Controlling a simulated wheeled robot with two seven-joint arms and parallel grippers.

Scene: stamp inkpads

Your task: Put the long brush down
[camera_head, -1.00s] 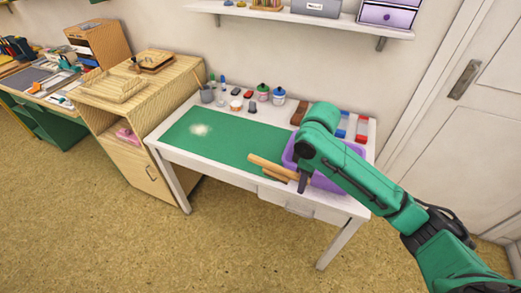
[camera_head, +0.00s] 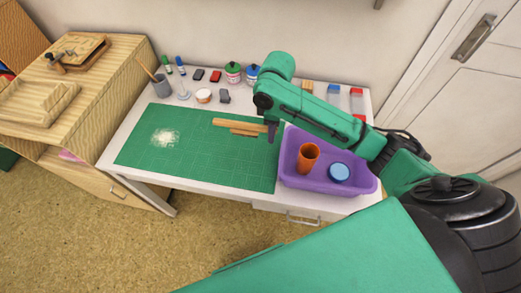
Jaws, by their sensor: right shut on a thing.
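The long brush (camera_head: 236,122) is a tan wooden bar, seen in the head view over the right part of the green mat (camera_head: 205,170). My right gripper (camera_head: 271,130) is shut on its right end. The brush points left, roughly level. A shorter, darker brown strip (camera_head: 243,132) shows just below it; I cannot tell if it is part of the brush. Whether the brush touches the mat is hard to tell. My left gripper is not in view.
A purple tray (camera_head: 368,183) with an orange cup (camera_head: 307,157) and a blue round item (camera_head: 339,172) stands right of the mat. A white powdery patch (camera_head: 165,137) lies on the mat's left. Bottles (camera_head: 232,73) and small items line the back. The mat's middle is clear.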

